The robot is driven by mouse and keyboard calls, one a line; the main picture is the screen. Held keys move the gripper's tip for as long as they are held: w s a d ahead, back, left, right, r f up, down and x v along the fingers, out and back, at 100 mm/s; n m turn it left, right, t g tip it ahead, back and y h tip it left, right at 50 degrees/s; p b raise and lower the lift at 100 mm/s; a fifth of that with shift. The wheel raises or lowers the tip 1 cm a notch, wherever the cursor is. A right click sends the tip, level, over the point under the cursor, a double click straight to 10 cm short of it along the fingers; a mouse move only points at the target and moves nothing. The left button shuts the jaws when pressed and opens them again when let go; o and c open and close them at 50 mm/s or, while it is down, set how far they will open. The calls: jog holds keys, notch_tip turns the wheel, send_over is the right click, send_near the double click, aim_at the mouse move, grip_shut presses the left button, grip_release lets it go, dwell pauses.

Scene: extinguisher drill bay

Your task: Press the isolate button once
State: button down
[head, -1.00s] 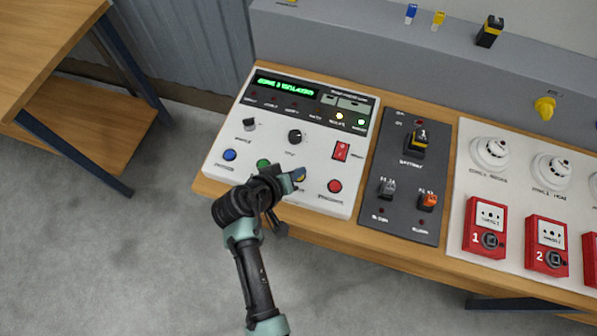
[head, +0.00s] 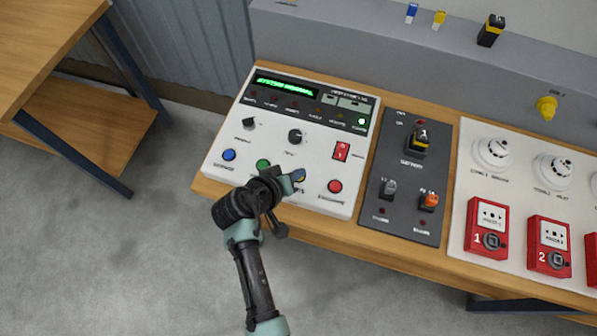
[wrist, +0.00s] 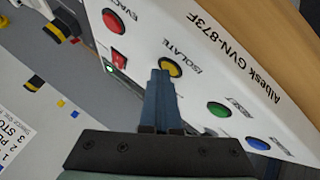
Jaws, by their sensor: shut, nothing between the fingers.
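The white control panel (head: 225,139) lies on the wooden bench. Its yellow button, labelled ISOLATE in the wrist view (wrist: 172,66), is partly hidden by my fingers; in the head view only a sliver of the yellow button (head: 300,179) shows. My gripper (head: 297,175) is shut and empty, its blue-grey fingertips (wrist: 160,73) right at the button's edge. I cannot tell whether they touch it or whether it is pushed in. The panel's display (head: 285,86) shows green text that seems to read SYSTEM NORMAL. A green lamp (head: 361,121) is lit at the right.
Near the yellow button are a red button (head: 335,186), a green button (head: 263,164), a blue button (head: 228,155) and a red rocker switch (head: 341,151). A dark switch panel (head: 392,153) and red call points (head: 486,229) stand to the right.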

jog(key=shift+r+p, duration=0.75)
jog(key=shift+r, duration=0.1)
notch_tip(320, 180, up, 5)
jog(key=p, duration=0.4)
dwell(0.8)
